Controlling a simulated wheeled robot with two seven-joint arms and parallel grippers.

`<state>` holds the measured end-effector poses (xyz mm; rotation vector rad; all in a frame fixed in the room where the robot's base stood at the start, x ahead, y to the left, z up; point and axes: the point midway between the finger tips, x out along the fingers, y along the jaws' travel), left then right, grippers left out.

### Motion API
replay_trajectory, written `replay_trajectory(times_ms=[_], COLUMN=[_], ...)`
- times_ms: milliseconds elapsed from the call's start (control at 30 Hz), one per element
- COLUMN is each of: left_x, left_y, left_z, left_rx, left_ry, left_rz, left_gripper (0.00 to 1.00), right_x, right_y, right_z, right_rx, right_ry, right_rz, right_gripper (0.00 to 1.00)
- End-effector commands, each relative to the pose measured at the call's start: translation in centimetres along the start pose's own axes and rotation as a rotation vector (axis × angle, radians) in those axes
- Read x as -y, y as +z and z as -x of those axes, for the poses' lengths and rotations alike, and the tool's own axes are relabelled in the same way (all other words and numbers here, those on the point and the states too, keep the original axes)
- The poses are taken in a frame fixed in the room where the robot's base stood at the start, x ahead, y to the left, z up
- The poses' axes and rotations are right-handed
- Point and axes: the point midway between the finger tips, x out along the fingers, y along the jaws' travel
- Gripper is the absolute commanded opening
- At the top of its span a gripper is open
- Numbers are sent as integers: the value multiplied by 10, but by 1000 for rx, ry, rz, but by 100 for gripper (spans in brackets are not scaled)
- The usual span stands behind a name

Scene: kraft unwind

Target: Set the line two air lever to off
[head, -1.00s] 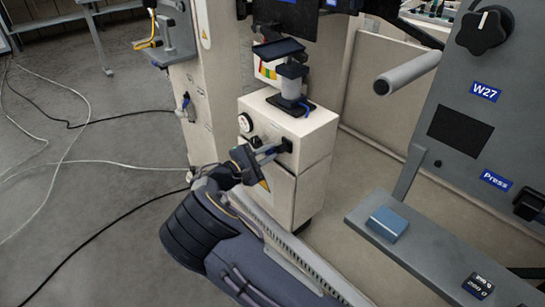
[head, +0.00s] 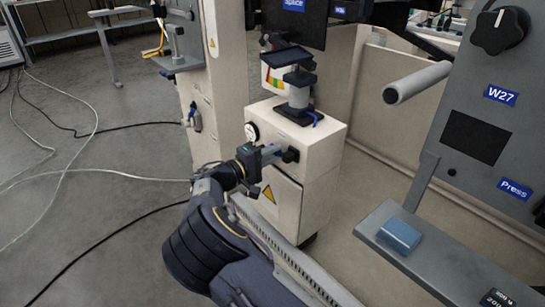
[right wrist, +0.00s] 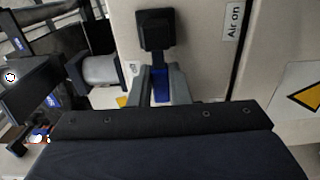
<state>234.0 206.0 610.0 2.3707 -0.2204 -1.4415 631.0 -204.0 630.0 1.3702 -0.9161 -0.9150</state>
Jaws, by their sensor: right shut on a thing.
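The air lever is a blue handle (right wrist: 161,84) on a black square valve block (right wrist: 155,30), seen in the right wrist view. The block (head: 290,155) also shows in the head view, on the front of a cream cabinet (head: 317,135). My right gripper (right wrist: 161,88) is shut on the blue handle, with one grey finger on each side of it. In the head view the right gripper (head: 271,153) reaches the block from the left and hides the handle. An "Air on" label (right wrist: 233,20) sits beside the block. My left gripper is in neither view.
Cables (head: 62,180) lie on the floor at left.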

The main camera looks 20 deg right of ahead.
Motion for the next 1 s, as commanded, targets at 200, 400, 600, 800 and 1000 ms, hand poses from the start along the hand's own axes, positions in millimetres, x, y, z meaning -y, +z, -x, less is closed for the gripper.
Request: replay_trajectory(times_ms=[200,400,600,800,1000], left_x=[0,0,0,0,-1], left_y=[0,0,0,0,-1], left_z=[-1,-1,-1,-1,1], left_rx=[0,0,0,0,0], left_ry=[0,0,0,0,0], left_rz=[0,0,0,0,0], left_gripper=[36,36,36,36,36], right_x=[1,0,0,0,-2], right_y=[0,0,0,0,0], right_z=[1,1,1,0,5], right_rx=[0,0,0,0,-1], right_ry=[-3,-3,-2,-1,-1], right_rz=[-17,-18,-17,-16,-15], right_gripper=[0,0,31,38,38])
